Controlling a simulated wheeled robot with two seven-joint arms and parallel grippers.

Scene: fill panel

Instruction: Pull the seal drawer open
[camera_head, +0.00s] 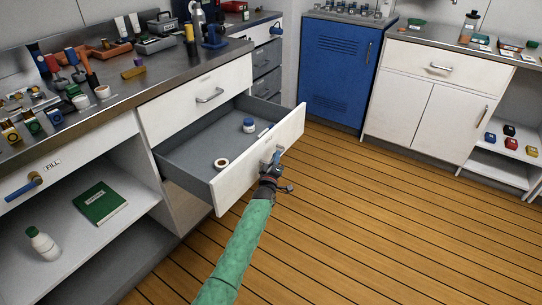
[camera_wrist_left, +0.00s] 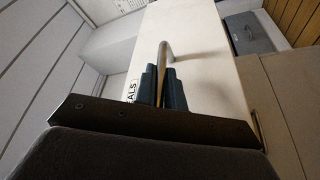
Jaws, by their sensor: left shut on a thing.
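The seal drawer (camera_head: 262,158) stands open, its white front pulled well out from the cabinet under the counter. Inside its grey tray lie a blue-and-white jar (camera_head: 249,125) and a brown-and-white ring-shaped item (camera_head: 221,164). My left gripper (camera_head: 273,160) is at the drawer's front, shut on its bar handle. In the left wrist view, the dark fingers (camera_wrist_left: 163,88) close around the metal handle (camera_wrist_left: 167,52). My right gripper is not in view.
A closed white drawer (camera_head: 205,95) sits directly above the open one. The counter (camera_head: 140,75) holds bottles, tools and trays. An open shelf with a green book (camera_head: 100,202) is at left. The wooden floor (camera_head: 370,220) to the right is clear, before a blue locker (camera_head: 340,70).

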